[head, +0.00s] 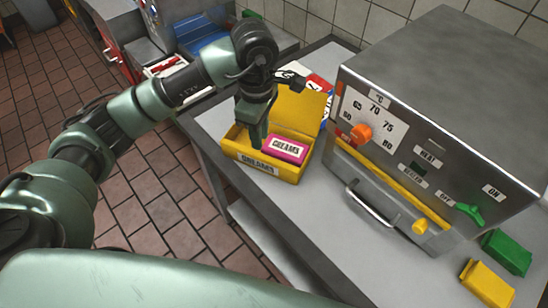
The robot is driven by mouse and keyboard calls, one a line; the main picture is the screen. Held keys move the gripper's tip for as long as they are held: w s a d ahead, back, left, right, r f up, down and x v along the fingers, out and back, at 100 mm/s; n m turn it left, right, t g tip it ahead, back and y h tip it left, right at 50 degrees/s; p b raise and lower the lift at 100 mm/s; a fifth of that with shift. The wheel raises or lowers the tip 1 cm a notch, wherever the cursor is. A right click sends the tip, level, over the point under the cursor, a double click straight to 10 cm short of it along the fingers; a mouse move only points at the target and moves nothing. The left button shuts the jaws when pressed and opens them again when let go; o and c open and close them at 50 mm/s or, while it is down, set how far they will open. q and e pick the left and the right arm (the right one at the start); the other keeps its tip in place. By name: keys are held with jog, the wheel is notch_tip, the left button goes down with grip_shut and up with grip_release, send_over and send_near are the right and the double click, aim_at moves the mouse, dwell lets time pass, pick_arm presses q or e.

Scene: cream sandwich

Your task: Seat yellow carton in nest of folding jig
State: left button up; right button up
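An open yellow carton (297,172) labelled "CREAMS" stands on the grey counter with its lid raised at the back. A pink pack (285,150), also labelled "CREAMS", lies inside it. My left gripper (256,140) points down into the left part of this carton, beside the pink pack. Its fingertips are partly hidden, and I cannot tell whether they grip anything. Another, smaller yellow box (487,284) lies at the lower right of the counter. I cannot make out a folding jig or its nest. My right gripper is not in view.
A large metal machine (430,130) with dials and a handle stands just right of the carton. A green box (507,252) lies in front of it. A red and white printed item (318,86) is behind the carton. The counter's front (350,255) is clear.

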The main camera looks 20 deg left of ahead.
aim_at(259, 155)
pick_arm(q)
jog(key=shift+f+m, duration=0.2)
jog(key=shift+m, duration=0.1)
jog(key=shift+s+a+f+p, duration=0.15)
jog(key=shift+f+p, duration=0.3)
jog(key=shift+f, duration=0.8)
notch_tip(259, 155, down, 4)
jog(key=shift+a+f+p, duration=0.15)
jog(key=shift+f+p, duration=0.05)
jog(key=shift+p, duration=0.9)
jog(key=shift+f, duration=0.45)
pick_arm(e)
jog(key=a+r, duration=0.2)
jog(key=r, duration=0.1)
pick_arm(q)
grip_shut()
